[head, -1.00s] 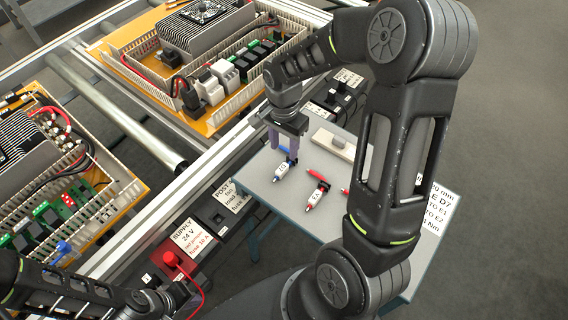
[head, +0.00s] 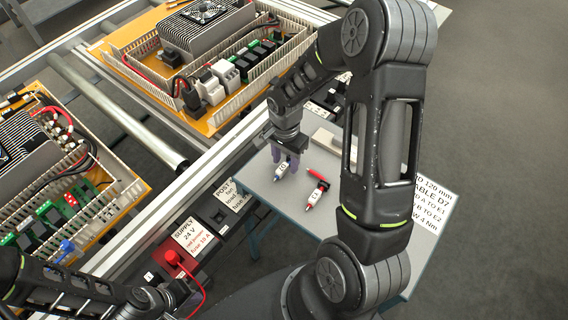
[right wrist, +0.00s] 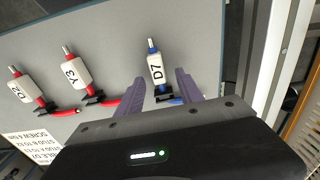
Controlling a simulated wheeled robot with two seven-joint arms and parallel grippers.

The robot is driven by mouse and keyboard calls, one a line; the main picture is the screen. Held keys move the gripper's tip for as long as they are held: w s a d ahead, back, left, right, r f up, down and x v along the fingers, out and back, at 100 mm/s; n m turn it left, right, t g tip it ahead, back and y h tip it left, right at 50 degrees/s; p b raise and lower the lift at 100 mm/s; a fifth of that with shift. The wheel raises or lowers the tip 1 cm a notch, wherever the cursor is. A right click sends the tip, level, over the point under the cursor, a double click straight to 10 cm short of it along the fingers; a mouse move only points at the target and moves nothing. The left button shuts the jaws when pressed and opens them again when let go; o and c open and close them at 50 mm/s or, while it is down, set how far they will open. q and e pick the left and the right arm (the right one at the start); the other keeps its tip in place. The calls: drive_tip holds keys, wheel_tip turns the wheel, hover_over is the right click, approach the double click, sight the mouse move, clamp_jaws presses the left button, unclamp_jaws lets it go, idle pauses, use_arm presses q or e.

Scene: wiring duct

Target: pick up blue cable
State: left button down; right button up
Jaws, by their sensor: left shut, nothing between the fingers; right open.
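The blue cable shows its white D7 tag and blue tip in the right wrist view (right wrist: 157,72), lying on the grey table between my right gripper's purple fingers. It also shows in the head view (head: 280,172), just below that gripper. My right gripper (head: 284,158) is open, with a finger on each side of the cable in the right wrist view (right wrist: 160,82). Whether the fingers touch it I cannot tell. The rest of the cable is hidden by the gripper. My left gripper (head: 158,298) is shut and empty at the lower left, beside the supply box.
Two red cables with white tags, one (right wrist: 82,75) nearer and one (right wrist: 27,90) farther, lie left of the blue one in the right wrist view. A grey-white block (head: 324,138) lies at the table's back. The supply box (head: 178,262) with a red plug stands left of the table (head: 262,198).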

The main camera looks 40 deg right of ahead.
drive_tip(key=shift+c, duration=0.2)
idle(0.3)
clamp_jaws()
idle(0.4)
